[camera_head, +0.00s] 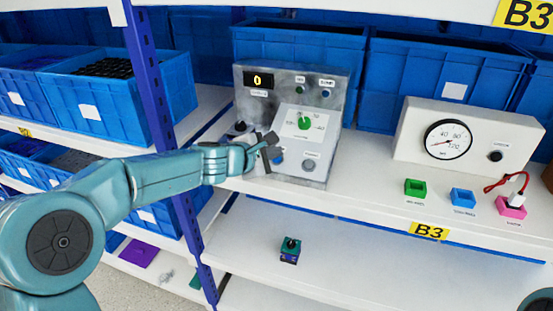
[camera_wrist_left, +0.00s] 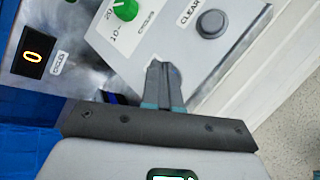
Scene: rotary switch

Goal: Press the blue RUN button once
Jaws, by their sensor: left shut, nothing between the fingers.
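The grey control box (camera_head: 340,100) stands on the upper shelf. The blue RUN button (camera_head: 278,158) shows on its sloped front, just beside the left gripper and partly covered by it. My left gripper (camera_head: 270,141) is shut and empty, close in front of the panel; I cannot tell whether it touches. In the left wrist view its closed fingers (camera_wrist_left: 160,66) point at the panel and the RUN button's face is hidden. The grey CLEAR button (camera_wrist_left: 211,23) lies to their right, apart from them. The display (camera_wrist_left: 34,58) reads 0. My right gripper is out of view.
A green knob (camera_head: 304,123) sits above the buttons on the panel. A white gauge box (camera_head: 470,135), a green block (camera_head: 415,187), a blue block (camera_head: 462,197) and a pink block (camera_head: 510,207) stand to the right. Blue bins (camera_head: 295,45) fill the back. A small switch (camera_head: 290,249) stands on the lower shelf.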

